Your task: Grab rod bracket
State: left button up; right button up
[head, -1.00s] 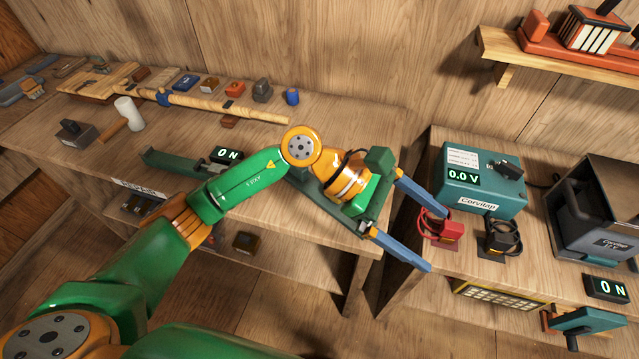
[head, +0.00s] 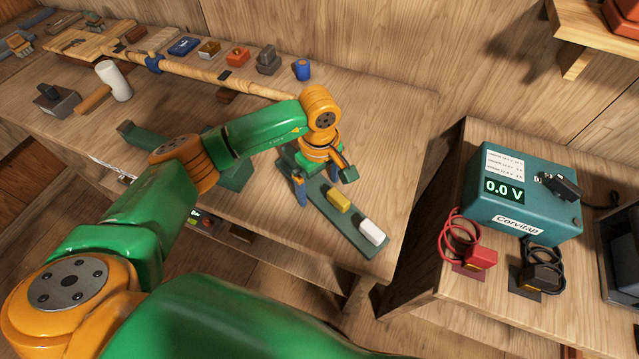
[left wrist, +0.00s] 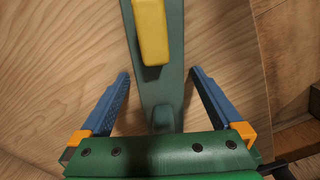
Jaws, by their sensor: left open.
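A long flat green strip (head: 327,212) lies on the bench near its right front corner, with a yellow block (head: 340,200) and a white block (head: 372,231) on it. My left gripper (head: 318,182) points down over the strip's far end, open. In the left wrist view the strip (left wrist: 163,88) runs between the two blue fingers (left wrist: 160,74), and the yellow block (left wrist: 151,32) shows beyond the fingertips. A blue bracket (head: 153,62) is around the bamboo rod (head: 215,80) at the back. I cannot tell for sure which piece is the rod bracket. My right gripper is out of view.
A white mallet (head: 113,82) and several small items stand on the bench at left and back. A gap separates the bench from the right table, which holds a teal meter (head: 523,192) and red (head: 475,250) and black (head: 540,272) clips. The bench's back right is clear.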

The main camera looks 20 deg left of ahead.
pick_arm(q)
jog(key=shift+w+f, duration=0.1)
jog(key=shift+s+d, duration=0.1)
jog(key=shift+s, duration=0.15)
jog(key=c, duration=1)
jog(key=shift+w, duration=0.15)
grip_shut()
jog(key=shift+r, duration=0.25)
